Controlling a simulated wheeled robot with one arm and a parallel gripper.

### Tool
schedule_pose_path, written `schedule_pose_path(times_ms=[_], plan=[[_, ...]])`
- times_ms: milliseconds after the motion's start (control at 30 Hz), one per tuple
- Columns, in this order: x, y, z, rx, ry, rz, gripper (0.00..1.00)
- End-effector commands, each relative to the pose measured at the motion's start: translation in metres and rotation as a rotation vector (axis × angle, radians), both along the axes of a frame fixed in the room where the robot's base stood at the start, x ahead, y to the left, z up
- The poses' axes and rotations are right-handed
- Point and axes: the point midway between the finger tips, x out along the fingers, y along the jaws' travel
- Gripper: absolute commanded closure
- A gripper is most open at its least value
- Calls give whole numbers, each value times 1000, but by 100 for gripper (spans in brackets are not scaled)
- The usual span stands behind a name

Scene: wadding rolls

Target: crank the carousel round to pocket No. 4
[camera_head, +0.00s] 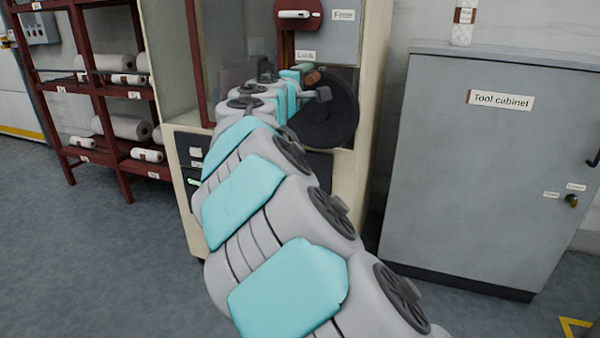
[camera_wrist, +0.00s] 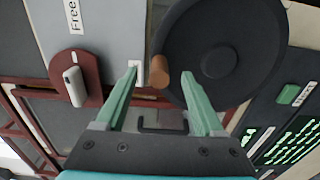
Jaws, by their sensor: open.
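The black crank wheel (camera_head: 338,112) is on the front of the beige-framed machine, at the far end of my arm. In the wrist view the wheel (camera_wrist: 240,35) fills the upper right, and its brown crank knob (camera_wrist: 152,72) sticks out at the rim. My gripper (camera_wrist: 160,72) is open, with its green fingers on either side of the knob, which shows between the tips. I cannot tell whether they touch it. The lock lever (camera_wrist: 75,85) on its red plate points to the "Free" label (camera_wrist: 72,15). The carousel's pocket number is not readable.
A grey tool cabinet (camera_head: 470,180) stands to the right of the machine. A red rack (camera_head: 100,95) with white rolls stands at the left. A lit panel with green text (camera_wrist: 292,140) is at the lower right of the wrist view. The grey floor in front is clear.

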Motion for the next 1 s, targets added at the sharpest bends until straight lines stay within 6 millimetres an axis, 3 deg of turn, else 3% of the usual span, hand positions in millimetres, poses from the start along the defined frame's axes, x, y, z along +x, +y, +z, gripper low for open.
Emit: schedule_pose_path(times_ms=[1000], plan=[[-81, 30, 1, 0, -2, 1, 30]])
